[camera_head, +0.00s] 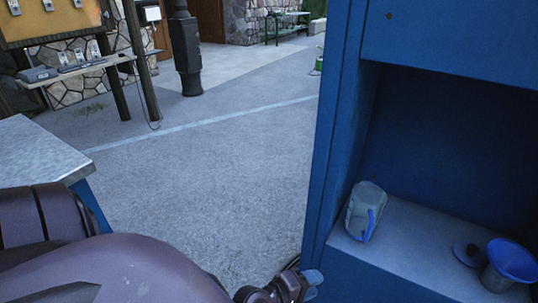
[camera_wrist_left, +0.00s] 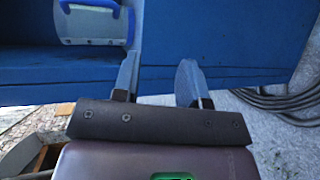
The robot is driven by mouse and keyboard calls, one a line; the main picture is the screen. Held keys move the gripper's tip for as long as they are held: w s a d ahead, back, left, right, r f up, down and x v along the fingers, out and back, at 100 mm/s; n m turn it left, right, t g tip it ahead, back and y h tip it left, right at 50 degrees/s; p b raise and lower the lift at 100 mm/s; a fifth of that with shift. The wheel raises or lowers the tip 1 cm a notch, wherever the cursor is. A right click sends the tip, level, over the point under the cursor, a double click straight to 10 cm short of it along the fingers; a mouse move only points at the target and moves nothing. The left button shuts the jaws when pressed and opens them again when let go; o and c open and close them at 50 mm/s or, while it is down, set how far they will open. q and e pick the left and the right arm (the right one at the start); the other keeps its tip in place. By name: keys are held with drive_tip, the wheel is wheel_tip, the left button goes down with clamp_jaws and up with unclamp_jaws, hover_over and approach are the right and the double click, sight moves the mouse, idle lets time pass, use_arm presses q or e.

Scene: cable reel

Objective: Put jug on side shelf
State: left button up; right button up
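A clear jug (camera_head: 361,208) with a blue handle sits at the left end of the shelf (camera_head: 400,248) in the blue cabinet, close to the left side wall. The jug also shows at the top left of the left wrist view (camera_wrist_left: 88,24), with its handle to the right. My left gripper (camera_head: 303,282) is low, outside the cabinet's left front edge, apart from the jug. In the left wrist view its two fingers (camera_wrist_left: 157,72) are spread with nothing between them. The jug is left of the fingers there. My right gripper is not in view.
A blue funnel (camera_head: 512,262) and a small dark round piece (camera_head: 467,253) are on the shelf to the right. The cabinet's side panel (camera_head: 335,130) stands beside my gripper. A metal-topped table (camera_head: 38,152) is at left. Black cable (camera_wrist_left: 285,103) lies on the ground.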

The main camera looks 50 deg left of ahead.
use_arm(q)
drive_tip(key=s+a+f+m+g+y, duration=0.1)
drive_tip(key=s+a+f+m+y, duration=0.1)
drive_tip(key=s+m, duration=0.3)
drive_tip(key=s+a+f+m+g+y, duration=0.1)
drive_tip(key=s+m, duration=0.4)
drive_tip(key=m, duration=0.7)
drive_tip(key=shift+s+a+f+g+y, duration=0.4)
drive_tip(key=shift+f+y, duration=0.2)
drive_tip(key=shift+f, duration=0.3)
